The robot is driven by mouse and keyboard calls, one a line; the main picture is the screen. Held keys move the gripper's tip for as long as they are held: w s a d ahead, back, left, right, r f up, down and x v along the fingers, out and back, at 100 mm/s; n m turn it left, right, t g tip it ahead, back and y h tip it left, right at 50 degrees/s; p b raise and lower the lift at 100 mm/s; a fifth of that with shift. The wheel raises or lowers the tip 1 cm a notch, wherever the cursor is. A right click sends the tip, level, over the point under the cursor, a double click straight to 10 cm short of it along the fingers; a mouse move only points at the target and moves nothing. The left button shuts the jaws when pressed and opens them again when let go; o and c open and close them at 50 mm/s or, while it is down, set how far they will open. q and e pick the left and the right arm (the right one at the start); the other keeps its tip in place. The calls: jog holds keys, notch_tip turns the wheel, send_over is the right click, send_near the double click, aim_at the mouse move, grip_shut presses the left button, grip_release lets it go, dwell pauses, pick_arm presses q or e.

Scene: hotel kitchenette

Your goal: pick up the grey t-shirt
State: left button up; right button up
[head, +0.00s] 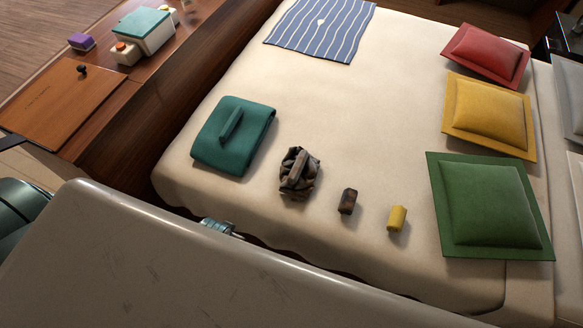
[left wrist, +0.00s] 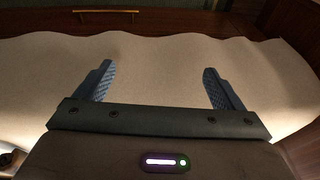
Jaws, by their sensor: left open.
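A crumpled grey-brown cloth bundle (head: 298,173), which looks like the grey t-shirt, lies on the near part of the bed in the head view. My left gripper (left wrist: 158,74) is open and empty in the left wrist view, its two blue-padded fingers spread wide before pale bed fabric. The t-shirt does not show in that view. In the head view a large grey surface in the foreground hides most of the arm, so the gripper's distance to the t-shirt is unclear. My right gripper is not in view.
On the bed (head: 330,110), a teal folded item (head: 233,137) lies left of the bundle; a dark block (head: 347,201) and yellow block (head: 397,218) lie right. A striped cloth (head: 320,28) and red (head: 487,55), yellow (head: 488,113) and green (head: 490,205) cushions lie farther out.

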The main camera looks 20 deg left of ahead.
pick_arm(q)
jog(key=w+d+r+p, duration=0.1)
jog(key=w+d+r, duration=0.15)
jog(key=r, duration=1.05)
jog(key=g+h+p, duration=0.1)
jog(key=g, duration=0.2)
send_near(300, 159)
jog(key=shift+w+d+f, duration=0.1)
jog(key=shift+w, duration=0.35)
notch_tip(300, 159, down, 5)
jog(key=shift+r+p, duration=0.2)
jog(key=shift+p, duration=0.1)
jog(key=f, duration=0.2)
jog(key=s+f+p, duration=0.1)
jog(key=f, duration=0.1)
jog(key=shift+s+f, duration=0.1)
jog(key=shift+f, duration=0.7)
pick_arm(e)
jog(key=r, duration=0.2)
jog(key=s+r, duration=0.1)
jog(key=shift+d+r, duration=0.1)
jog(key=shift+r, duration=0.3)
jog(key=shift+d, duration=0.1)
